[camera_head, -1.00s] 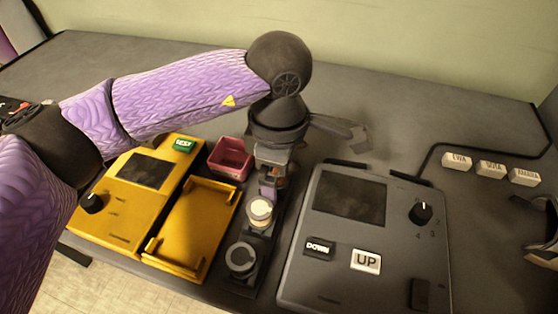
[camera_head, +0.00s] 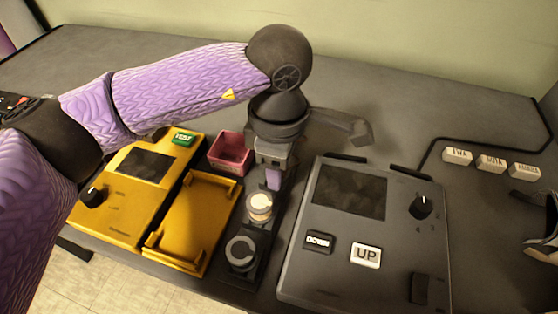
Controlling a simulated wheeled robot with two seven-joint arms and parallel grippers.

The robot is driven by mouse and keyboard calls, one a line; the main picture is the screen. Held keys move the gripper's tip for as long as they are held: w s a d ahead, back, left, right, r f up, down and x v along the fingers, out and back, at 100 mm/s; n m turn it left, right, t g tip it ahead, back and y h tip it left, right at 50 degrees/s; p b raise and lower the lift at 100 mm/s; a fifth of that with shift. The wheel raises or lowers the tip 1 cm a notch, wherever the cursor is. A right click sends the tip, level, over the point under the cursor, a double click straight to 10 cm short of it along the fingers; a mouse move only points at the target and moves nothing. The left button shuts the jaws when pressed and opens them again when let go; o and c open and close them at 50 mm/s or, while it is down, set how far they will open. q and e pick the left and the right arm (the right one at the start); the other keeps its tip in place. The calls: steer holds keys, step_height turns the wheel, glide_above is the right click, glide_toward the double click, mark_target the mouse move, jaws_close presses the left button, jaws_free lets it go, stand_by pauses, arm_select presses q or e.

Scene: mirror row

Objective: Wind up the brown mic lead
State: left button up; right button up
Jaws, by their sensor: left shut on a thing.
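I cannot make out a brown mic lead in the head view. My left gripper (camera_head: 273,180) points down at the back of a narrow black strip (camera_head: 253,228) between the yellow unit and the grey panel. It is shut, with a lilac part showing at its jaws. What it holds is hidden or too small to tell. In front of it on the strip are a cream-topped round piece (camera_head: 260,203) and a grey ring-shaped piece (camera_head: 241,252).
A yellow unit (camera_head: 122,203) with a green TEST button and a yellow tray (camera_head: 196,220) lie left. A pink box (camera_head: 229,153) stands behind. The grey panel (camera_head: 330,272) with UP and DOWN buttons is right. White tags (camera_head: 490,163) sit beside a black cable (camera_head: 480,138). The back table is clear.

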arm_select(q)
steer(key=m+b, duration=0.2)
steer(key=m, duration=0.1)
steer(key=shift+f+m, duration=0.3)
steer(key=m+b, duration=0.3)
steer(key=m, duration=0.3)
steer(key=shift+a, duration=0.1)
steer(key=m+b, duration=0.2)
steer(key=m, duration=0.4)
steer(key=shift+m+b, duration=0.35)
steer(key=shift+m, duration=0.35)
steer(key=shift+r+m, duration=0.25)
steer(key=shift+m, duration=0.45)
steer(key=o, duration=1)
arm_select(e)
step_height(320, 180, down, 7)
steer(key=s, duration=0.2)
steer(key=shift+s+g, duration=0.15)
steer(key=shift+g, duration=0.15)
steer(key=shift+a, duration=0.35)
